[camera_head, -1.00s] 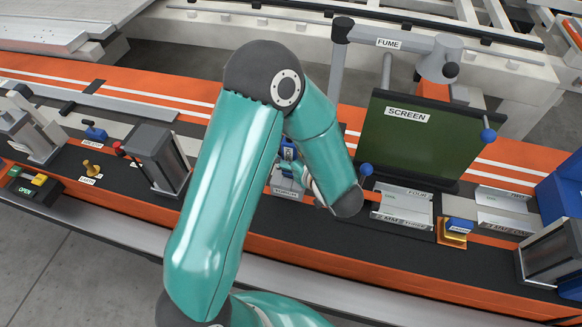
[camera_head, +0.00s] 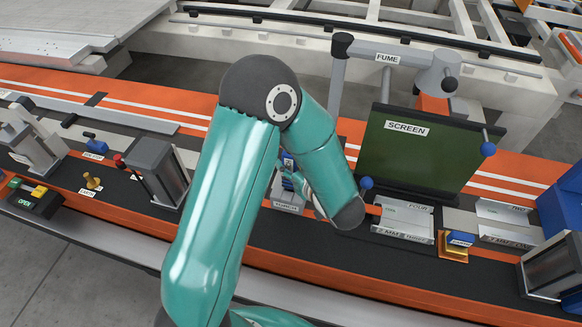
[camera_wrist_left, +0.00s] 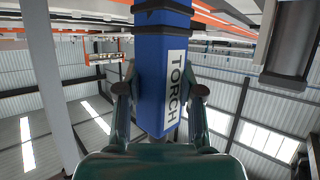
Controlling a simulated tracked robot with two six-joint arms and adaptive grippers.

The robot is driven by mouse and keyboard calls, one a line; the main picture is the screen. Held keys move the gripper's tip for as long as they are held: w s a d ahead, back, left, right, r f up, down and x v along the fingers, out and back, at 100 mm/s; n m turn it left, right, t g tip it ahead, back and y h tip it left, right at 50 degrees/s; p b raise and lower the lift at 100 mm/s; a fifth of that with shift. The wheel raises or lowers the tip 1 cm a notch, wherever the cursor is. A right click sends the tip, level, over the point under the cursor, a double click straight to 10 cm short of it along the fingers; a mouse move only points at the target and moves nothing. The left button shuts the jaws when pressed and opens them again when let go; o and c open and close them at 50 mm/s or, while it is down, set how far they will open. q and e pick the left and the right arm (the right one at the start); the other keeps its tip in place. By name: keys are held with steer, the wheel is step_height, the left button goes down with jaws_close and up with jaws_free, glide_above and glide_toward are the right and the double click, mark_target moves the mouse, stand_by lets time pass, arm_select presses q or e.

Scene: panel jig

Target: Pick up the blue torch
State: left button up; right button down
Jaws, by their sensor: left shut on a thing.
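The blue torch (camera_wrist_left: 152,85) fills the middle of the left wrist view, with a white label reading TORCH on its side. My left gripper (camera_wrist_left: 163,92) is shut on it, one finger on each side. My left gripper (camera_head: 292,181) is there too, mostly hidden behind the arm. I cannot tell whether the torch is clear of its holder. My right gripper is not in view.
The green screen (camera_head: 415,150) and the fume arm (camera_head: 387,50) stand right of my arm. Labelled grey trays (camera_head: 405,224) and a yellow block with a blue top (camera_head: 456,245) lie at the right. A grey upright block (camera_head: 157,170) stands at the left.

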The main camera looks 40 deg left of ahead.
arm_select(q)
step_height(320, 180, up, 28)
steer(key=p, duration=0.6)
stand_by(0.9)
steer(key=shift+f, duration=0.1)
